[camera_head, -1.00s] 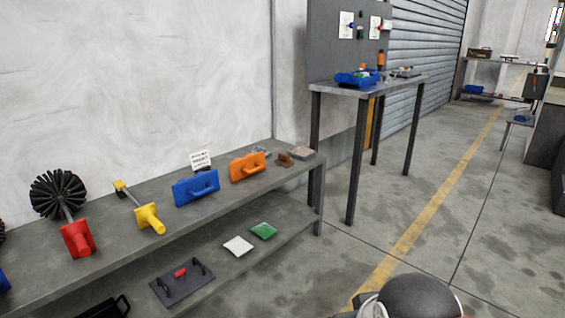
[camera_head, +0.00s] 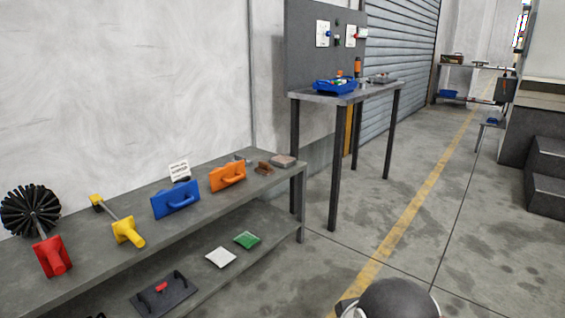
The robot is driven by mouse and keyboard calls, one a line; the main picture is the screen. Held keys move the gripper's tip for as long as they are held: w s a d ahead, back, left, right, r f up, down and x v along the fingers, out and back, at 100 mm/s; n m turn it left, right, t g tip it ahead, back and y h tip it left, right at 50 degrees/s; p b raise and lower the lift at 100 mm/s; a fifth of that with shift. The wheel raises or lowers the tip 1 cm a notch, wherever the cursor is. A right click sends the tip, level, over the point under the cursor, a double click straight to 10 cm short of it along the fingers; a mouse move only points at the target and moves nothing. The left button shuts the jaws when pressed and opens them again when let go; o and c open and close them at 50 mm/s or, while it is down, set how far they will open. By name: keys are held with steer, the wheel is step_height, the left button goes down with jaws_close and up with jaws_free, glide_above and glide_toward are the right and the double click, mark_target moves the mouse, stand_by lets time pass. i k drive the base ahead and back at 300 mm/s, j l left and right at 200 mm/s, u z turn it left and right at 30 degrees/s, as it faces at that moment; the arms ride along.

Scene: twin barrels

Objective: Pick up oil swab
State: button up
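No object here is plainly labelled as the oil swab, and I cannot tell for sure which one it is. On the lower shelf lie a flat white pad (camera_head: 220,257) and a flat green pad (camera_head: 247,240), side by side. On the top shelf are a round black brush with a red handle (camera_head: 52,256), a yellow long-handled tool (camera_head: 127,232), a blue float with a handle (camera_head: 177,200) and an orange one (camera_head: 227,177). My gripper is not in view; only a dark rounded part of my own body shows at the bottom edge.
The grey two-tier shelf (camera_head: 285,178) runs along the left wall. A dark board with black handles (camera_head: 164,295) lies on its lower tier. A tall table (camera_head: 325,98) holds a blue tray (camera_head: 336,86). Concrete floor to the right is clear; dark steps (camera_head: 545,175) stand at far right.

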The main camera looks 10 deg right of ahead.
mark_target(264, 168)
steer(key=i+l+u, duration=0.15)
steer(key=i+l, duration=0.2)
steer(key=i+l+u, duration=0.1)
steer(key=i+l, duration=0.3)
steer(key=i, duration=0.15)
steer(key=i+l+u, duration=0.15)
steer(key=i+l, duration=0.25)
steer(key=i+l+u, duration=0.15)
steer(key=i+l, duration=0.25)
steer(key=i+l+u, duration=0.1)
steer(key=i+l, duration=0.25)
steer(key=l, duration=0.3)
steer(key=i+l+u, duration=0.15)
steer(key=i+l, duration=0.2)
steer(key=l, duration=0.2)
